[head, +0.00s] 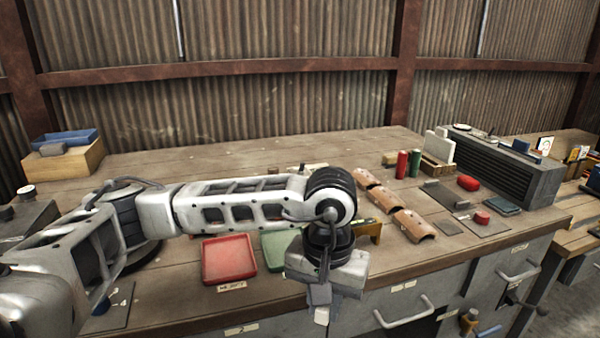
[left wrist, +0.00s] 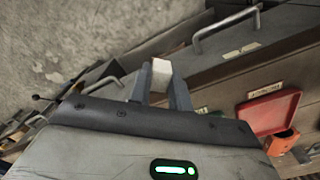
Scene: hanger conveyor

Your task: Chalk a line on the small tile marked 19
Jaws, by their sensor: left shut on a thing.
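My left gripper (head: 320,298) hangs in front of the workbench's front edge, pointing down. It is shut on a short white piece that looks like chalk (head: 321,315). In the left wrist view the white chalk (left wrist: 161,70) sits between the two grey fingertips (left wrist: 160,84), its end sticking out. My right gripper is not in view.
The wooden bench (head: 350,150) holds a red tray (head: 228,258), a green tray (head: 283,248), curved clay tiles (head: 415,225), red and green cylinders and a dark grey ribbed box (head: 510,165). Drawers with handles (head: 405,312) are below the edge.

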